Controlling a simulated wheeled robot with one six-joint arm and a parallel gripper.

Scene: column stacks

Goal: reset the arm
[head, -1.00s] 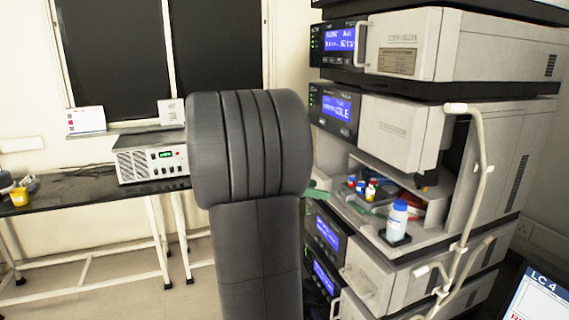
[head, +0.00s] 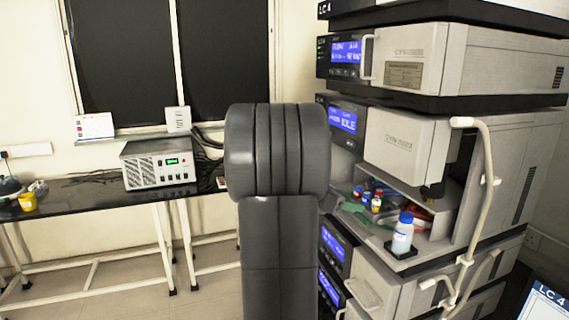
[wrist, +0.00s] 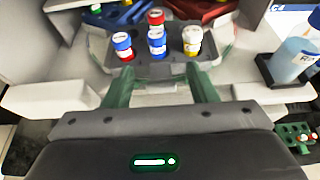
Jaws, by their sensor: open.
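My gripper (wrist: 161,88) shows in the wrist view with its two green fingers spread apart and nothing between them. Beyond the fingertips, in the open bay of the instrument stack, is a grey tray (wrist: 158,70) with several small capped vials. In the head view my dark grey arm stands in front of the stack and hides most of the gripper; a bit of green shows beside the bay.
The instrument stack (head: 415,142) fills the right side. A blue-capped bottle (head: 403,234) stands in a black holder at the bay's front edge, right of the gripper. A pale tube (head: 484,190) runs down the stack's front. A bench (head: 90,195) with a power unit (head: 158,163) stands left.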

